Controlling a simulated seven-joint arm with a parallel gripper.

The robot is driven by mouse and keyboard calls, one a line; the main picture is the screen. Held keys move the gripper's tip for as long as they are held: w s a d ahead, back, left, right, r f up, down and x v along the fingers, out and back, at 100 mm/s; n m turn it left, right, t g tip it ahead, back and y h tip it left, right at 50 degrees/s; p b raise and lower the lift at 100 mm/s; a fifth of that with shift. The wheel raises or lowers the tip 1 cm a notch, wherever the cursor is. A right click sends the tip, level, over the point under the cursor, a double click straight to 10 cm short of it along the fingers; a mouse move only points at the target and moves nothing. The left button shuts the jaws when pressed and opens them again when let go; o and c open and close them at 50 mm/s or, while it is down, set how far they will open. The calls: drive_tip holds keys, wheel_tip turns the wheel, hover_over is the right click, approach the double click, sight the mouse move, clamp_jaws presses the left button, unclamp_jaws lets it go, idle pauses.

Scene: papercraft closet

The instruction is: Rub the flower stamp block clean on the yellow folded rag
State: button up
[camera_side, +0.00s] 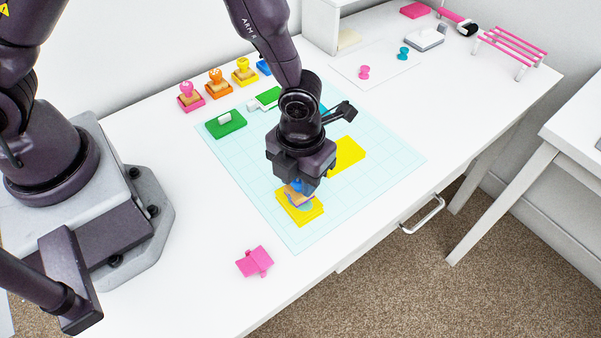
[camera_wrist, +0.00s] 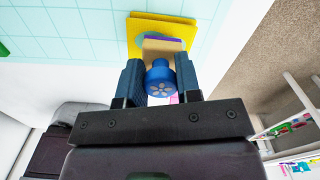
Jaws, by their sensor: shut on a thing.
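In the side view the stamp's wooden block (camera_side: 297,198) sits low over the yellow folded rag (camera_side: 306,218). In the wrist view the rag (camera_wrist: 140,27) shows beyond and around the block. The block appears to rest on the rag, with a purple-blue patch beside it. The stamp's underside is hidden.
A pale blue grid mat (camera_side: 380,168) lies under the rag. Another yellow piece (camera_side: 347,155) lies behind my gripper. Pink, orange and yellow stamps (camera_side: 218,83) stand at the back left, near a green pad (camera_side: 226,123). A pink piece (camera_side: 254,261) lies in front.

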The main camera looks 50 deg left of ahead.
drive_tip(key=shift+f, duration=0.7)
idle(0.8)
drive_tip(key=shift+a, duration=0.15)
